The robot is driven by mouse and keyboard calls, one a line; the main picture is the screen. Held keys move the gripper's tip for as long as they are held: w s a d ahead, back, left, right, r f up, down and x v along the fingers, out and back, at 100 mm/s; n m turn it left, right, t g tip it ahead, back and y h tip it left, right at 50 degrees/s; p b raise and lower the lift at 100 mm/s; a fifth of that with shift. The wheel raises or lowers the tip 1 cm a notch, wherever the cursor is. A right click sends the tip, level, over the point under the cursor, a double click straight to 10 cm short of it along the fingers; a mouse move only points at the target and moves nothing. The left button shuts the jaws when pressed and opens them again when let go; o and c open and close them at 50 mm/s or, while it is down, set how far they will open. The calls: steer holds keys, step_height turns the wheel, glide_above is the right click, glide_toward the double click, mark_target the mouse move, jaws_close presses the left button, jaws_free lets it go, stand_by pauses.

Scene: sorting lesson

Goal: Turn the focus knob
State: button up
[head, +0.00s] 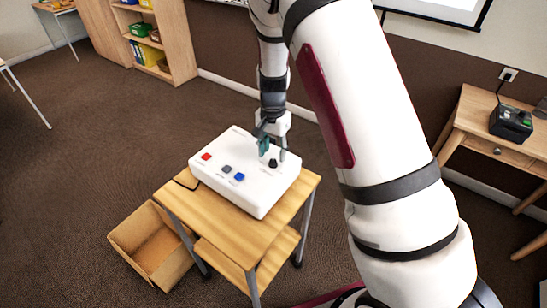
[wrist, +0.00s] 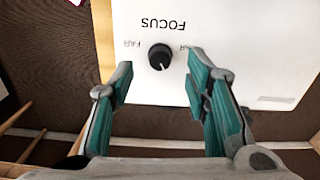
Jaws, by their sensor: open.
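In the head view the knob (head: 273,163) sits at the right part of the white box (head: 225,167), just beside my gripper. My gripper (wrist: 159,72) is open, with its teal-padded fingers on either side of the knob and a gap to each. Nothing is held between them. In the head view my gripper (head: 273,153) is over the box's right side. Whether the fingertips are level with the knob is hard to tell.
An open cardboard box (head: 150,247) lies on the floor at left. A desk (head: 490,130) is at right.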

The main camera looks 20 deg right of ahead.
mark_target(273, 160)
steer(key=shift+f, duration=1.65)
jaws_close()
steer(key=shift+n, duration=0.3)
jaws_free()
